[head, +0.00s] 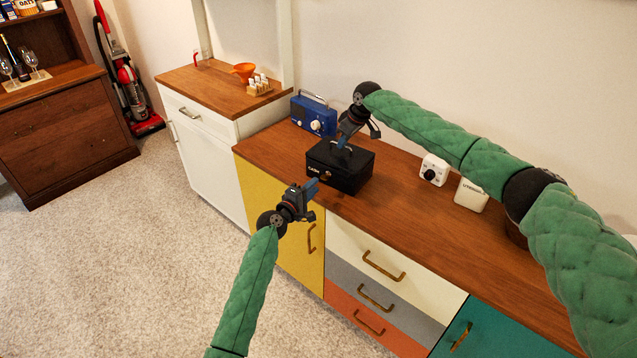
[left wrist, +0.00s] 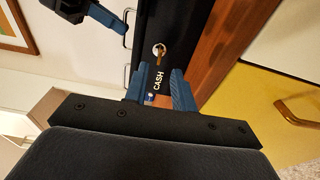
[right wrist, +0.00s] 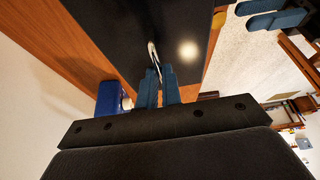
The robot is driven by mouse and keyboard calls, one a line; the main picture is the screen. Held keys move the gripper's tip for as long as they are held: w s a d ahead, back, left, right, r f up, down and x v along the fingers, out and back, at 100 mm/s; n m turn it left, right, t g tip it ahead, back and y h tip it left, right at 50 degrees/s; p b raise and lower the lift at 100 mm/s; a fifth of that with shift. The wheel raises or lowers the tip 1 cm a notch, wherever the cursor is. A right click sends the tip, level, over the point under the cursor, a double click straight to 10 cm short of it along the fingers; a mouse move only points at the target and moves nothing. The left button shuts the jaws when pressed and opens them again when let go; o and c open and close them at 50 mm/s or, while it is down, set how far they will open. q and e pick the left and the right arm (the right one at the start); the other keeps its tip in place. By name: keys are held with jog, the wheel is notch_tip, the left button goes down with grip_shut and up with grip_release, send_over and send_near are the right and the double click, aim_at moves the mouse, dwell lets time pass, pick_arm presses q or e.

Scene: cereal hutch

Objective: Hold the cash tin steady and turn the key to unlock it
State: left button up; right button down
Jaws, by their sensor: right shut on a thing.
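The black cash tin (head: 349,178) stands on the wooden counter. Its front shows the word CASH in the left wrist view, beside a round lock with a brass-coloured key (left wrist: 159,50) in it. My right gripper (head: 343,144) is above the lid, shut on the tin's metal carrying handle (right wrist: 152,52). The dark lid (right wrist: 120,25) fills much of the right wrist view. My left gripper (head: 315,185) is in front of the tin, apart from it. Its fingers (left wrist: 160,82) are open and empty, pointing toward the lock side with a gap between them and the key.
A blue radio (head: 314,115) stands behind the tin to the left. A white camera-like box (head: 433,170) and a cream container (head: 471,193) stand to the right. The counter (head: 390,210) is clear in front of them. Drawer handles (head: 383,267) stick out below the counter.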

pick_arm(q)
jog(key=v, duration=0.7)
pick_arm(e)
jog(key=c, duration=1.5)
grip_release()
jog(key=shift+a, duration=0.1)
